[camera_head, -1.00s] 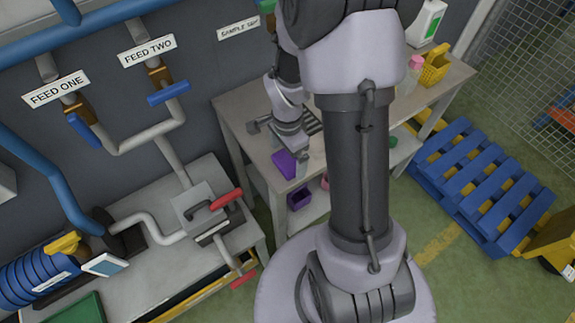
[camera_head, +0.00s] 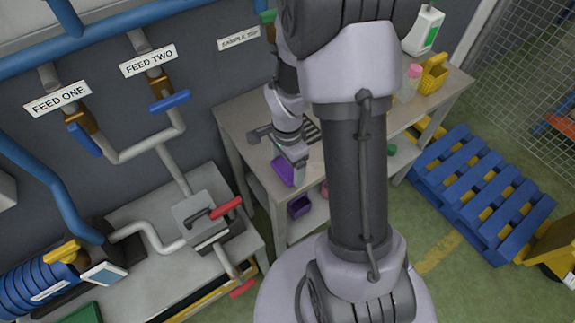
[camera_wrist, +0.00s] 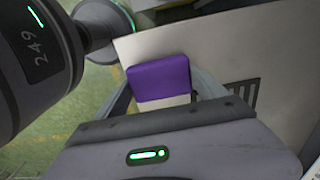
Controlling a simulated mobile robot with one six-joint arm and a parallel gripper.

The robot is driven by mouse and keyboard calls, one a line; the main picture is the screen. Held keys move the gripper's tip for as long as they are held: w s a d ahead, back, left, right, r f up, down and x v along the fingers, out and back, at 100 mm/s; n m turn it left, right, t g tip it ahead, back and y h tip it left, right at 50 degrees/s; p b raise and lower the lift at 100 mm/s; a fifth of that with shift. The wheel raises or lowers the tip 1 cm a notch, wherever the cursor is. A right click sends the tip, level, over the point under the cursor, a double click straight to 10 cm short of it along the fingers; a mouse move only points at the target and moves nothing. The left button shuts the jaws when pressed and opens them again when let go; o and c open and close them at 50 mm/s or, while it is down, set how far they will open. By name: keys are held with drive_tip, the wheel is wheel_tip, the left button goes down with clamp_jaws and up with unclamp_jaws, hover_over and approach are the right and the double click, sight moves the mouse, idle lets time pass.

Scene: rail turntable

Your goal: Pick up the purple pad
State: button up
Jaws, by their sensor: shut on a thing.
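The purple pad (camera_wrist: 158,76) is between the two fingers of my gripper (camera_wrist: 163,88) in the wrist view, with a pale strip along its near side. In the head view the purple pad (camera_head: 281,171) shows at the front edge of the grey bench (camera_head: 240,122), partly covered by my gripper (camera_head: 292,160). My gripper is shut on the pad. I cannot tell whether the pad still touches the bench top.
A dark slotted grille (camera_head: 311,131) lies on the bench behind my gripper. A purple bin (camera_head: 299,206) stands on the shelf below. A pink-capped bottle (camera_head: 409,84), a yellow caddy (camera_head: 433,74) and a white jug (camera_head: 424,30) stand at the bench's right end.

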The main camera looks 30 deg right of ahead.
wheel_tip(320, 180, up, 2)
drive_tip(key=shift+p, duration=0.45)
drive_tip(key=shift+s+r, duration=0.15)
drive_tip(key=shift+s, duration=0.2)
drive_tip(key=s+d+r+b, duration=0.1)
drive_tip(key=s+b, duration=0.9)
drive_tip(key=s, duration=0.5)
drive_tip(key=shift+s+d+r, duration=0.15)
drive_tip(key=shift+d, duration=0.2)
